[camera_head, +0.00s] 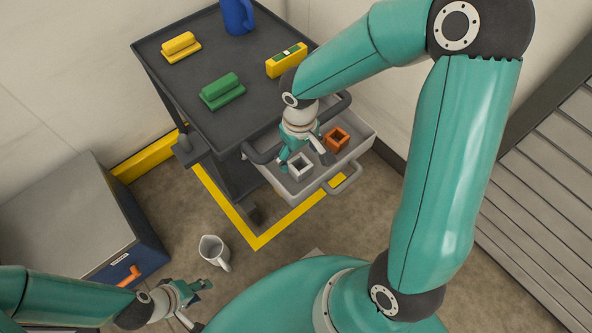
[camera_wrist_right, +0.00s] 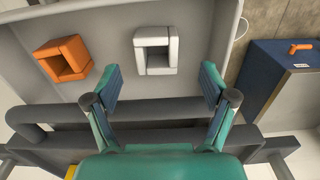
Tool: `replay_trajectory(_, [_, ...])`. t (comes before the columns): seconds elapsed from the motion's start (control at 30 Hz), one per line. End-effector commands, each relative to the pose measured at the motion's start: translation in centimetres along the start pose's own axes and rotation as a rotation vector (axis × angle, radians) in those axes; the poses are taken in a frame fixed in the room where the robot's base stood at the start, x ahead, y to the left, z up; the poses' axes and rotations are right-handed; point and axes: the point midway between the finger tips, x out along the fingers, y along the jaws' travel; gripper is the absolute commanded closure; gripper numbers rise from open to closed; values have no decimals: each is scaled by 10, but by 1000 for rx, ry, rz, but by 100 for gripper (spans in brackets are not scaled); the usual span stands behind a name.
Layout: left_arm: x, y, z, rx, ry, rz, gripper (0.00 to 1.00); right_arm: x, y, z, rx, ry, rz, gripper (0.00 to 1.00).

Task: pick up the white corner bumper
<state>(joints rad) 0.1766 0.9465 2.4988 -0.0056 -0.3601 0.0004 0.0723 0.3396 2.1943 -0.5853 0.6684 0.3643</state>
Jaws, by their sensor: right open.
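The white corner bumper (camera_head: 300,166) is a small hollow square block in the open drawer (camera_head: 353,149) of the dark cart. In the right wrist view the white bumper (camera_wrist_right: 156,50) lies ahead of my right gripper, between the lines of its two fingers. My right gripper (camera_head: 303,158) is open and empty above the drawer; in the wrist view its fingers (camera_wrist_right: 157,85) are spread wide. No contact with the bumper shows. My left gripper (camera_head: 196,304) is at the lower left, over the floor, with nothing seen in it; its fingers look apart.
An orange hollow block (camera_head: 336,139) lies beside the white one in the drawer. The cart top (camera_head: 233,65) holds a yellow block, a green block, a yellow level and a blue jug.

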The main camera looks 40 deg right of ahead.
Motion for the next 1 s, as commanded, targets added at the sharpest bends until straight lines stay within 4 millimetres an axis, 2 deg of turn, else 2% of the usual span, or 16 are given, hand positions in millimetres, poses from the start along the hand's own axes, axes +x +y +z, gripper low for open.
replay_trajectory(0.17, [4, -1, 0, 0, 0, 0, 60, 10, 1, 0, -1, 0, 0, 17])
replay_trajectory(0.5, [18, -7, 0, 0, 0, 0, 60, 53, 4, -1, -2, -1, -2, 17])
replay_trajectory(0.77, [18, -6, 0, 0, 0, 0, 60, 54, 3, -2, -2, 1, -2, 17])
replay_trajectory(1.0, [18, -6, 0, 0, 0, 0, 60, 54, 3, -2, -2, 1, -2, 57])
